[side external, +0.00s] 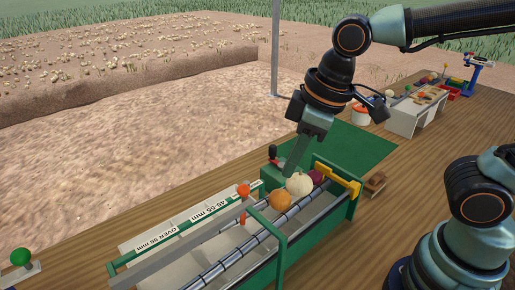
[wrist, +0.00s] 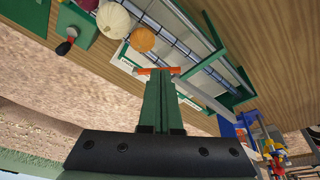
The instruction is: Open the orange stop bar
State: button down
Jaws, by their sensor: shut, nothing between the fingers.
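In the wrist view the orange bar (wrist: 158,70) shows just beyond my fingertips. My gripper (side external: 289,172) is shut and empty, pointing down over the green sorter (side external: 281,240) beside the onions. In the wrist view my gripper (wrist: 159,78) has its fingers together. In the side view a gap shows between my fingertips and the bar; whether they touch it cannot be told from the wrist view.
A yellow bar (side external: 340,182) crosses the far end. A green-knobbed lever (side external: 21,257) is at lower left.

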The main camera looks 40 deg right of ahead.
aim_at(244, 194)
jog(key=x, duration=0.5)
jog(key=shift+a, duration=0.25)
jog(key=shift+w+a+f, duration=0.1)
jog(key=shift+w+a, duration=0.4)
jog(key=shift+w, duration=0.3)
jog(key=shift+w+a+f, duration=0.1)
jog(key=shift+w+a, duration=0.45)
jog(key=shift+w, duration=0.2)
jog(key=shift+w+a, duration=0.15)
jog(key=shift+a, duration=0.25)
